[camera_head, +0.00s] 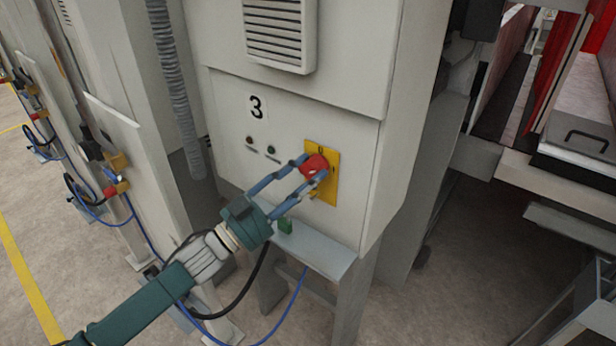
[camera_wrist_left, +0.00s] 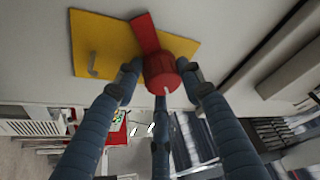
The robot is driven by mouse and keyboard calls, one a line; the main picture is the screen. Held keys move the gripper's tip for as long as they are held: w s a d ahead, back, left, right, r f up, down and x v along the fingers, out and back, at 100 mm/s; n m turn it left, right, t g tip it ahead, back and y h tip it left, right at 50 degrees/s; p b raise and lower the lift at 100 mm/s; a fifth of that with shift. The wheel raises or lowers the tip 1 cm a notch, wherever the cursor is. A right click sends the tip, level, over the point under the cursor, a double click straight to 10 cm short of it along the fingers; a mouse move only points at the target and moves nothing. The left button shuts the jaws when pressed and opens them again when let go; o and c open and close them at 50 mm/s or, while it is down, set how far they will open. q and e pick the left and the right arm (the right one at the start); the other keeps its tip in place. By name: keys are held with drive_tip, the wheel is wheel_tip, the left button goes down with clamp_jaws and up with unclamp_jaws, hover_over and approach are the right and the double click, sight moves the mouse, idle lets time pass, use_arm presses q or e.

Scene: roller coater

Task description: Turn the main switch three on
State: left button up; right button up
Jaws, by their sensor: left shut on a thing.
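The red rotary switch (camera_head: 313,165) sits on a yellow plate (camera_head: 331,188) on the front of the grey cabinet marked 3 (camera_head: 257,107). My left gripper (camera_head: 306,171) reaches the switch from the lower left and is shut on its red knob. In the left wrist view the red knob (camera_wrist_left: 168,73) lies between the fingertips, and its red handle bar extends up over the yellow plate (camera_wrist_left: 100,45). Part of the knob is hidden by the fingers in the head view. My right gripper is in neither view.
A ribbed conduit (camera_head: 175,90) hangs at the left. Open machinery stands at the right.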

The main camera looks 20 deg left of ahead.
use_arm(q)
drive_tip(key=m, duration=0.1)
drive_tip(key=m+g, duration=0.1)
drive_tip(key=m, duration=0.1)
drive_tip(key=r+m+g+p, duration=0.1)
drive_tip(key=m, duration=0.1)
drive_tip(key=shift+w+a+r+h, duration=0.1)
drive_tip(key=shift+w+a+h, duration=0.15)
drive_tip(key=shift+h, duration=0.15)
drive_tip(key=shift+r+m+g+p, duration=0.1)
drive_tip(key=shift+m+g+p, duration=0.55)
drive_tip(key=shift+m, duration=1.15)
drive_tip(key=o, duration=1.1)
drive_tip(key=shift+s+f, duration=0.1)
drive_tip(key=shift+f, duration=0.1)
drive_tip(key=shift+f, duration=0.1)
drive_tip(key=shift+s+a+f, duration=0.2)
drive_tip(key=shift+s+a, duration=0.25)
drive_tip(key=shift+s, duration=0.05)
drive_tip(key=v, duration=1)
drive_tip(key=shift+s+a+r, duration=0.2)
drive_tip(key=shift+s+r, duration=0.1)
drive_tip(key=shift+r, duration=0.1)
